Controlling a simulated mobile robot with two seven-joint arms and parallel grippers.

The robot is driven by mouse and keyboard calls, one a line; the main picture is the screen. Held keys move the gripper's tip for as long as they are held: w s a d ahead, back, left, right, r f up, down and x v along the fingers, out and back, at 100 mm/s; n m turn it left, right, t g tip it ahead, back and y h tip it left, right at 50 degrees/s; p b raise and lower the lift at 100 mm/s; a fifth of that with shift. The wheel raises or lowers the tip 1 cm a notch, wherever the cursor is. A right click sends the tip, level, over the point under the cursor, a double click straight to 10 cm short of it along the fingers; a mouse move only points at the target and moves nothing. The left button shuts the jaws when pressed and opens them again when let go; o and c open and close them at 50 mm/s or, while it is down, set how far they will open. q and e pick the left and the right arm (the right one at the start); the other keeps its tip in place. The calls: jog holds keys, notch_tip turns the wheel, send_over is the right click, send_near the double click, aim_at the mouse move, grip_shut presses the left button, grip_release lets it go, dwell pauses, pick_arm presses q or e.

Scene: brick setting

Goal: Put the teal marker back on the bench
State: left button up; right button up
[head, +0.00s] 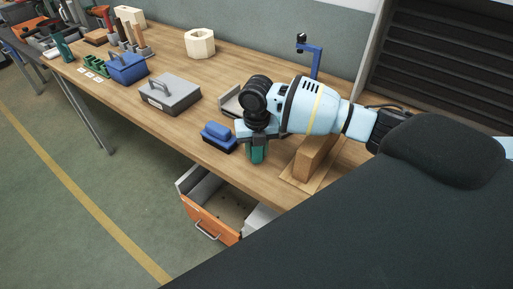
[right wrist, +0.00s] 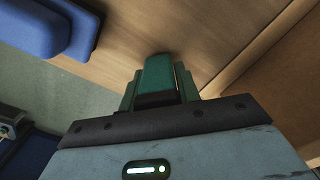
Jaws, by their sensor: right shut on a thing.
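The teal marker (head: 257,153) is held under my right gripper (head: 256,144) in the head view, over the front part of the wooden bench (head: 165,60). In the right wrist view the marker (right wrist: 158,72) sits between the two fingers of the right gripper (right wrist: 157,88), which is shut on it. The marker points down at the bench top; I cannot tell if its lower end touches the wood. Part of it is hidden by the fingers. My left gripper is not in view.
A blue brush-like block (head: 218,137) lies just left of the marker, and a wooden block (head: 312,155) stands to its right. An orange-fronted drawer (head: 213,224) is open below. A grey box (head: 170,93) and a blue toolbox (head: 127,69) stand farther left.

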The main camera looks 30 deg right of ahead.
jog(key=o, duration=0.8)
jog(key=shift+r, duration=0.45)
notch_tip(320, 180, up, 10)
jog(key=shift+r, duration=0.7)
